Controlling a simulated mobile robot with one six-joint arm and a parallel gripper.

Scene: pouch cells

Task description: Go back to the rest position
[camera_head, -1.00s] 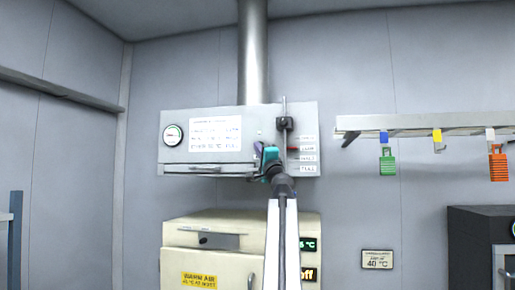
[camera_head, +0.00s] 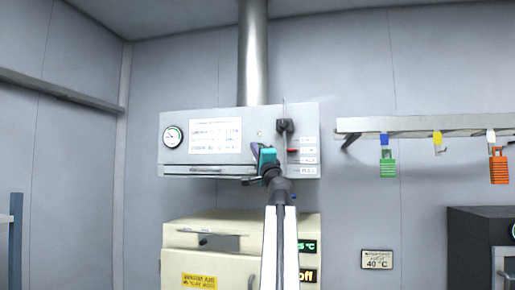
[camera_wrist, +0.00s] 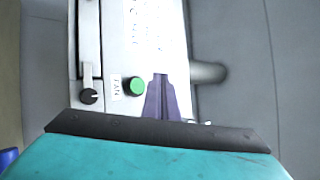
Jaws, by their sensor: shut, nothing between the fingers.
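My gripper (camera_head: 257,149) is in front of the lower middle of the grey wall panel with the gauge, its teal wrist part showing behind the fingers. In the wrist view its purple fingers (camera_wrist: 162,98) are together with nothing between them. They point over the panel face beside a green button (camera_wrist: 137,86) labelled FAN. I cannot tell whether they touch the panel. My arm rises from the bottom of the head view and hides part of the cream oven.
The grey panel (camera_head: 240,110) carries a gauge (camera_head: 172,136) and a black slider knob (camera_head: 285,125). The cream oven (camera_head: 190,259) stands below.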

